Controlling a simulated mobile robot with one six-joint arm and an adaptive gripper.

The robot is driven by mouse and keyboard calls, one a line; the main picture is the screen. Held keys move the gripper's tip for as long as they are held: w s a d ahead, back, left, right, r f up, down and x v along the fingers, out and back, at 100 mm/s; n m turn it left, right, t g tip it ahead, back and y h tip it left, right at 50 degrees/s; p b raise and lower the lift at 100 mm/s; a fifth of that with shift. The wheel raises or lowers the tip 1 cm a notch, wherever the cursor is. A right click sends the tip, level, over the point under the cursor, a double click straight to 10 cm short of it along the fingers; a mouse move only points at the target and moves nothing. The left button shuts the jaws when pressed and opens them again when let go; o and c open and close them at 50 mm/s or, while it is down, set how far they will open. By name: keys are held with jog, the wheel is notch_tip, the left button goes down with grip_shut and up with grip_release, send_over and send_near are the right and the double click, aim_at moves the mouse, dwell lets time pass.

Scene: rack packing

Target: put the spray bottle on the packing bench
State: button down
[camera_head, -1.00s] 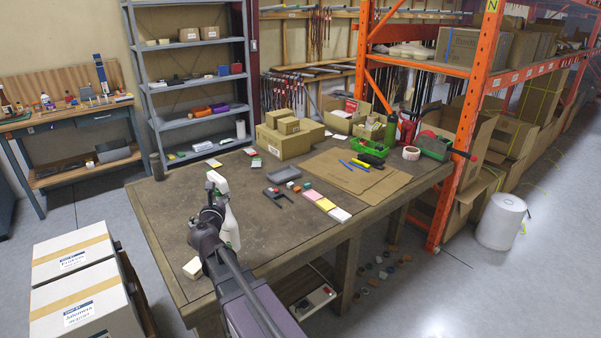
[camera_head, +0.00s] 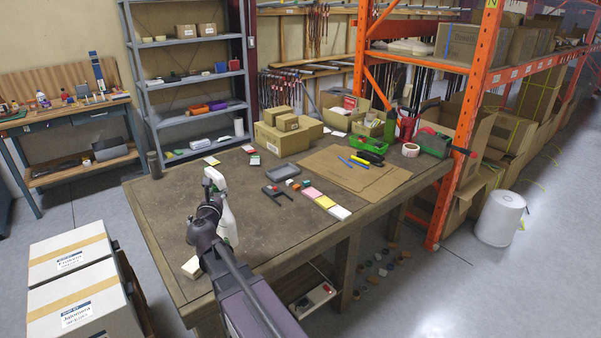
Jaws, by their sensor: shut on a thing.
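The white spray bottle (camera_head: 228,222) with a white and green trigger head is upright at the near left part of the packing bench (camera_head: 165,215). My gripper (camera_head: 213,208) is at the bottle's left side, shut on it. My arm partly hides the gripper's fingers and the bottle's lower part. I cannot tell whether the bottle's base touches the bench top.
A small cream block (camera_head: 191,267) lies near the bench's front left edge. A grey tray (camera_head: 287,171), sticky notes (camera_head: 325,202), cardboard sheets (camera_head: 345,180) and boxes (camera_head: 283,141) lie farther back. Bare bench top surrounds the bottle. Labelled cartons (camera_head: 70,270) stand at lower left.

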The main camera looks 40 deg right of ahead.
jog(key=w+d+f+m+g+h+b, duration=0.1)
jog(key=w+d+f+b, duration=0.4)
jog(key=f+b, duration=0.2)
jog(key=shift+w+d+f+m+g+h, duration=0.15)
jog(key=shift+w+d+m+g+h, duration=0.15)
jog(key=shift+h, duration=0.1)
jog(key=w+a+f+b+x, duration=0.1)
jog(key=x, duration=1.5)
jog(key=shift+f+b, duration=0.25)
jog(key=shift+b, duration=0.05)
jog(key=shift+f, duration=0.1)
jog(key=shift+f+b, duration=1.7)
jog(key=shift+b, duration=0.1)
jog(key=shift+s, duration=0.1)
